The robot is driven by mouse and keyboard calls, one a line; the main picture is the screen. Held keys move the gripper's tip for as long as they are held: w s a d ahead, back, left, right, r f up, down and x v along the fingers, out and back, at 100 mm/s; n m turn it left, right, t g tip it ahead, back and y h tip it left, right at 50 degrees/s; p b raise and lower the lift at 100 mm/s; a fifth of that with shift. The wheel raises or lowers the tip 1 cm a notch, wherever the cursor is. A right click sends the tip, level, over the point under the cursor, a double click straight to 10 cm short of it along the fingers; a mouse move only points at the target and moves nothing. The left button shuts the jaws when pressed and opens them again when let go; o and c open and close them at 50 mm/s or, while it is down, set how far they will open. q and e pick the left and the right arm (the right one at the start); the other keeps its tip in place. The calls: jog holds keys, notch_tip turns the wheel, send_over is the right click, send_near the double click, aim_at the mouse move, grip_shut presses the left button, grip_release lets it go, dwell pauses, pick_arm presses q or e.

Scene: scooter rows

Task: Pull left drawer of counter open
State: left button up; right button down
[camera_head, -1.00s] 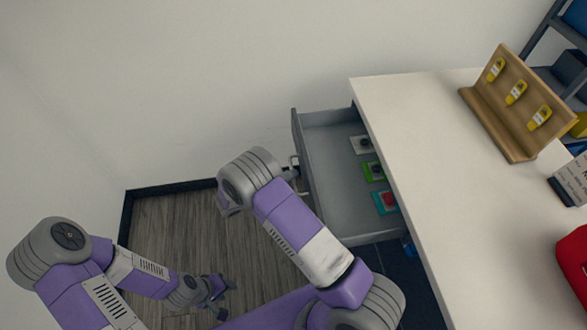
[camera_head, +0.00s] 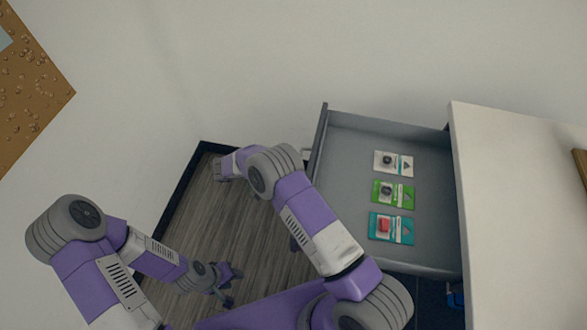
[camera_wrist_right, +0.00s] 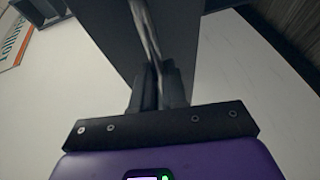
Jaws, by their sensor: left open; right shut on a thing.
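The left drawer (camera_head: 335,195) of the white-topped counter (camera_head: 515,215) stands well out, its grey inside showing three flat cards. Its front panel faces left, with a bit of handle (camera_head: 306,154) beside my right arm. My right gripper (camera_wrist_right: 158,88) is shut on the drawer's bar handle (camera_wrist_right: 146,35) in the right wrist view. In the head view my right arm hides most of this grip. My left gripper (camera_head: 226,287) is open and empty, low over the floor, away from the drawer.
In the drawer lie a white card (camera_head: 407,163), a green card (camera_head: 407,194) and a teal card (camera_head: 406,232). Bare wall stands behind and left. A corkboard (camera_head: 35,80) hangs at upper left. Wooden floor (camera_head: 230,225) lies clear left of the drawer.

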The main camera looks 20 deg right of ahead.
jog(key=shift+w+a, duration=0.15)
jog(key=c, duration=1.2)
grip_release()
jog(key=shift+o, duration=0.2)
jog(key=shift+a, duration=0.1)
jog(key=v, duration=0.7)
jog(key=shift+a, duration=0.15)
